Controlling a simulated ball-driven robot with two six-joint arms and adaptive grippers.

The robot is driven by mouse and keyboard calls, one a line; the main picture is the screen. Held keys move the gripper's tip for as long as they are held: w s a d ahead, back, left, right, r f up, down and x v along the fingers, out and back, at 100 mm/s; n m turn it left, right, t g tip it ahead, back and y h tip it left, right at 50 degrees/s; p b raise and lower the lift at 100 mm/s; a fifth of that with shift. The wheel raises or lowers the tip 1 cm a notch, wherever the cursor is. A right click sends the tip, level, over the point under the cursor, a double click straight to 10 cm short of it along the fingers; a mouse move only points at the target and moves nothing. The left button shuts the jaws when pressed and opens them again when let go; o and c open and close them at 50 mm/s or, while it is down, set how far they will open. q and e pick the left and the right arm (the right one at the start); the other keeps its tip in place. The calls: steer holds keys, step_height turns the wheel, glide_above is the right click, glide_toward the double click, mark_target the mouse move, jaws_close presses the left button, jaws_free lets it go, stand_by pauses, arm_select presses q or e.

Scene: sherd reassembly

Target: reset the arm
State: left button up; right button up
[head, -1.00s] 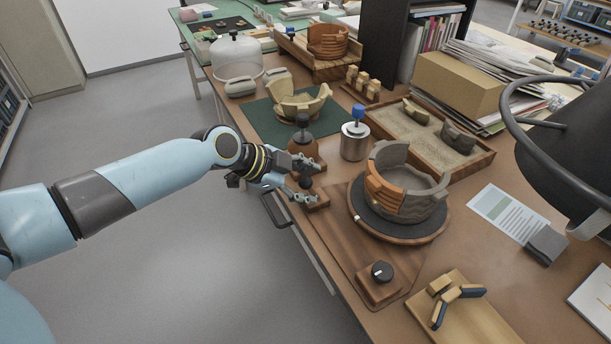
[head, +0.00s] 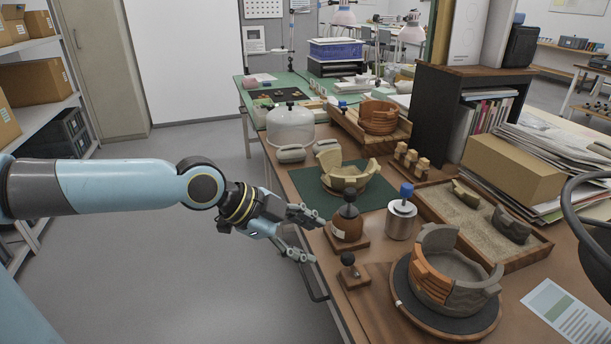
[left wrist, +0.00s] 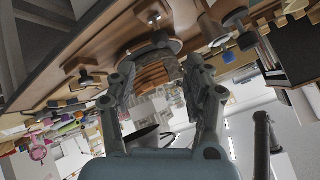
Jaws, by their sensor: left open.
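My left gripper (head: 308,236) is open and empty in the head view, at the left edge of the wooden workbench (head: 365,319). Its fingers point right, just left of a brown round-bodied tool with a dark knob (head: 347,222) on a wooden base. In the left wrist view the two fingers of my left gripper (left wrist: 165,88) stand apart with nothing between them. The partly rebuilt bowl (head: 452,279), grey with orange sherds, stands on a round dark turntable (head: 405,300). My right gripper is not in view.
A metal canister with a blue top (head: 402,215) stands beside the brown tool. A sand tray (head: 535,252) with sherds lies behind the bowl. A cream bowl (head: 346,178) sits on a green mat (head: 312,190). A glass dome (head: 290,127) stands farther back. Open floor lies left of the bench.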

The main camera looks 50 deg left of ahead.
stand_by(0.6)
arm_select(q)
steer(key=s+a+f+n+g+y+b, duration=0.1)
steer(key=s+a+f+n+y+b, duration=0.2)
steer(key=f, duration=1.1)
steer(key=s+f+n+g+y+b, duration=0.1)
steer(key=s+f+n, duration=0.4)
steer(key=f, duration=0.8)
steer(key=s+d+f+n+g, duration=0.1)
steer(key=s+d+f+g, duration=0.1)
steer(key=s+f, duration=0.4)
steer(key=s+d+f+n+g+b, duration=0.1)
steer(key=s+d+f+g, duration=0.1)
steer(key=s+f, duration=0.4)
steer(key=s+d+f+n+g, duration=0.1)
steer(key=s+d+f, duration=0.3)
steer(key=s, duration=1)
steer(key=shift+s+d+f+g+y+b, duration=0.15)
steer(key=shift+s+f+g+y+b, duration=0.25)
steer(key=shift+f, duration=0.6)
